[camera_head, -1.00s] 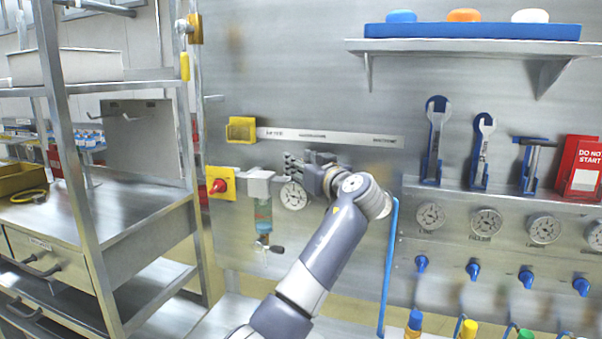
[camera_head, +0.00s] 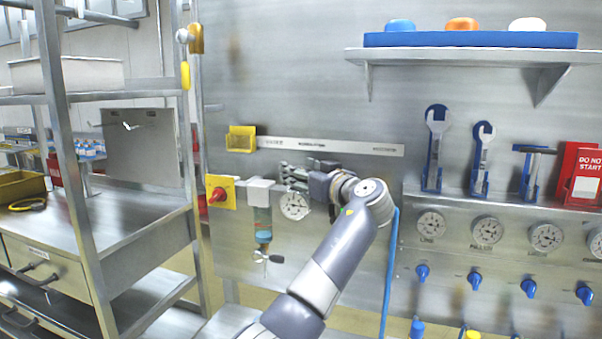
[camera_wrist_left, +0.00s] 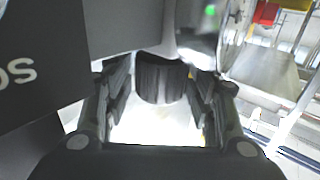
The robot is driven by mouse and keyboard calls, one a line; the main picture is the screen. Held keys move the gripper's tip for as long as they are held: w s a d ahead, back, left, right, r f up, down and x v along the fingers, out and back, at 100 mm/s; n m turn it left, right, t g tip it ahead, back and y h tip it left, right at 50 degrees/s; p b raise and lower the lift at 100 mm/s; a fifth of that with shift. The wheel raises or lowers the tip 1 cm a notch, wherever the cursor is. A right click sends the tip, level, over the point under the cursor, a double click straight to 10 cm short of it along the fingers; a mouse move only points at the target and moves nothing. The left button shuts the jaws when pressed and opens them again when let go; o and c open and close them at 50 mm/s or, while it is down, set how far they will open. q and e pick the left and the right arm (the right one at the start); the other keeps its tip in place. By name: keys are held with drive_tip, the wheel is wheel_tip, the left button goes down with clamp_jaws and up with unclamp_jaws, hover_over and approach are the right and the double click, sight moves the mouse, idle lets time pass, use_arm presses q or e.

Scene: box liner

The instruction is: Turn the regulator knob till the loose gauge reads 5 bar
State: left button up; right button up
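My left gripper (camera_head: 292,176) is at the wall panel, pointing left, just above a round white gauge (camera_head: 295,205). I cannot tell if this is the loose gauge, and its reading is too small to make out. In the left wrist view a dark ribbed knob (camera_wrist_left: 161,82), likely the regulator knob, sits between the fingertips (camera_wrist_left: 161,95), which close in on both its sides. In the head view the knob is hidden by the gripper. My right gripper is not in view.
A clear-bowled unit (camera_head: 262,215) hangs left of the gauge, beside a red knob on a yellow plate (camera_head: 219,193). A row of gauges (camera_head: 487,228) with blue valve handles (camera_head: 474,280) runs along the right. Wrenches (camera_head: 437,140) hang above. A blue hose (camera_head: 389,275) drops behind my arm.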

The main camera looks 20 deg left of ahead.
sight(301, 167)
use_arm(q)
drive_tip(key=shift+r, duration=0.1)
wheel_tip(301, 167, up, 10)
drive_tip(key=shift+f, duration=0.15)
idle(0.5)
drive_tip(key=shift+f, duration=0.1)
